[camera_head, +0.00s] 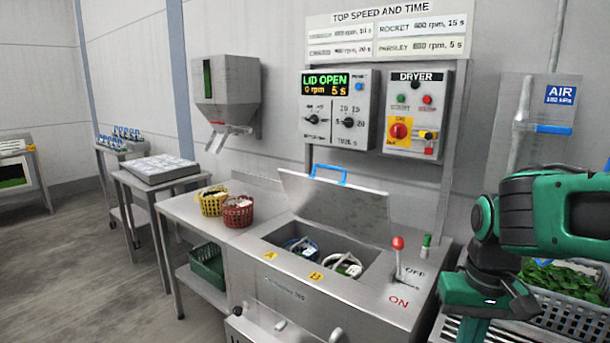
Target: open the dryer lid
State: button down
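The dryer (310,301) is a steel cabinet in the middle of the head view. Its flat grey lid (345,209) is raised and tilted back at the rear of the opening, with a blue handle (331,171) at its top edge. The well below is uncovered, and two round baskets sit in it behind yellow labels A and B. The wall display (326,84) reads LID OPEN, 0 rpm, 5 s. My green arm is at the right, well apart from the lid. My gripper's fingers are not in view.
A red-knobbed lever (397,244) stands at the well's right, between OFF and ON marks. Yellow (212,205) and red-brown (238,217) baskets stand on the steel counter at left. A grey crate of greens (562,311) is at right, partly behind my arm.

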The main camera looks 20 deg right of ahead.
aim_at(353, 210)
jog(key=u, duration=0.35)
jog(key=k, duration=0.85)
jog(key=u, duration=0.6)
jog(key=i, duration=0.85)
jog(key=z, duration=0.45)
jog(key=i, duration=0.85)
jog(key=z, duration=0.65)
